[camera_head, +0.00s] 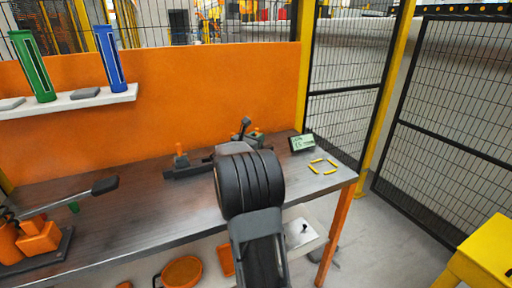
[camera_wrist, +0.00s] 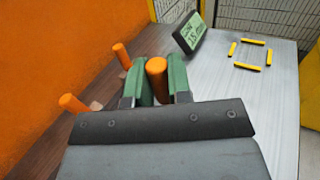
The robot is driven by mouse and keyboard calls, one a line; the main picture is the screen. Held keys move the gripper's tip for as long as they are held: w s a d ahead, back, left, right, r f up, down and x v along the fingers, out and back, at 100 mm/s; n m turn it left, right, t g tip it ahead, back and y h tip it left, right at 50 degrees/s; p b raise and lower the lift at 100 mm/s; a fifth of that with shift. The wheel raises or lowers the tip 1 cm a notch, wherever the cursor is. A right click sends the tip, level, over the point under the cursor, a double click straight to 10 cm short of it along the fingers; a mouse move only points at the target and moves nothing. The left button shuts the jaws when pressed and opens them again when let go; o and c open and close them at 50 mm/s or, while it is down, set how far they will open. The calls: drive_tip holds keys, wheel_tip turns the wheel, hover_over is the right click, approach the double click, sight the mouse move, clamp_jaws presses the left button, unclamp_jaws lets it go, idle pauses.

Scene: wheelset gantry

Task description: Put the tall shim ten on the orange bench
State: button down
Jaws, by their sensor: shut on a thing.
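My gripper (camera_wrist: 158,82) has two green fingers, shut on an orange cylinder (camera_wrist: 157,67) in the wrist view. I cannot read a mark on it, so I cannot tell if it is the tall shim ten or its handle; its lower part is hidden by the gripper. In the head view my arm mostly hides the gripper, which is over the orange bench's grey top (camera_head: 120,205). Two more orange cylinders, a far one (camera_wrist: 122,56) and a near one (camera_wrist: 74,103), stand left of my gripper in the wrist view.
A small display (camera_head: 302,143) stands right of the gripper, beside yellow strips (camera_head: 323,166) marking a square on clear bench top. A shelf (camera_head: 70,102) holds a green tube (camera_head: 33,66) and a blue tube (camera_head: 111,58). A black-ended lever (camera_head: 104,186) lies left.

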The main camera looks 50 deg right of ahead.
drive_tip(key=shift+w+f, duration=0.25)
drive_tip(key=shift+f, duration=1.6)
drive_tip(key=shift+f, duration=0.1)
drive_tip(key=c, duration=1.1)
unclamp_jaws()
drive_tip(key=shift+o, duration=0.2)
